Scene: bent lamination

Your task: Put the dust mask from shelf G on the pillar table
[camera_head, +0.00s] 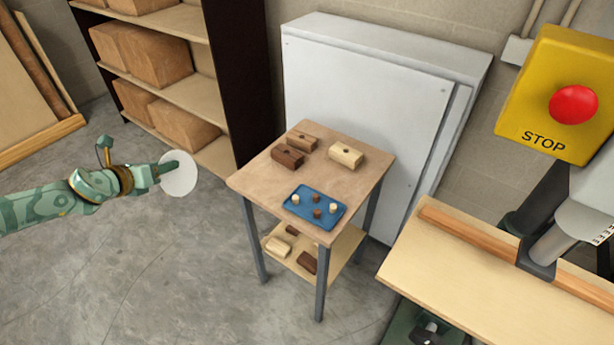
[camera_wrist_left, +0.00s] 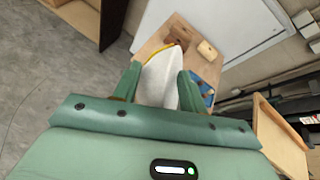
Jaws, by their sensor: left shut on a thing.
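A white dust mask (camera_head: 179,173) is in the grip of my left gripper (camera_head: 158,173), in the air to the left of a small wooden table. The mask (camera_wrist_left: 160,78) also shows in the left wrist view, between the two green fingers of the left gripper (camera_wrist_left: 155,88). The small table (camera_head: 255,178) has a wooden top, a lower shelf and grey metal legs; I cannot tell from any label whether it is the pillar table. My right gripper does not show clearly in either view.
On the table are several wooden blocks (camera_head: 345,155) and a blue tray (camera_head: 303,210) with small pegs; its left front corner is bare. A shelf unit (camera_head: 190,95) with cardboard boxes stands behind. A workbench (camera_head: 480,290) and a yellow stop box (camera_head: 540,120) are at right.

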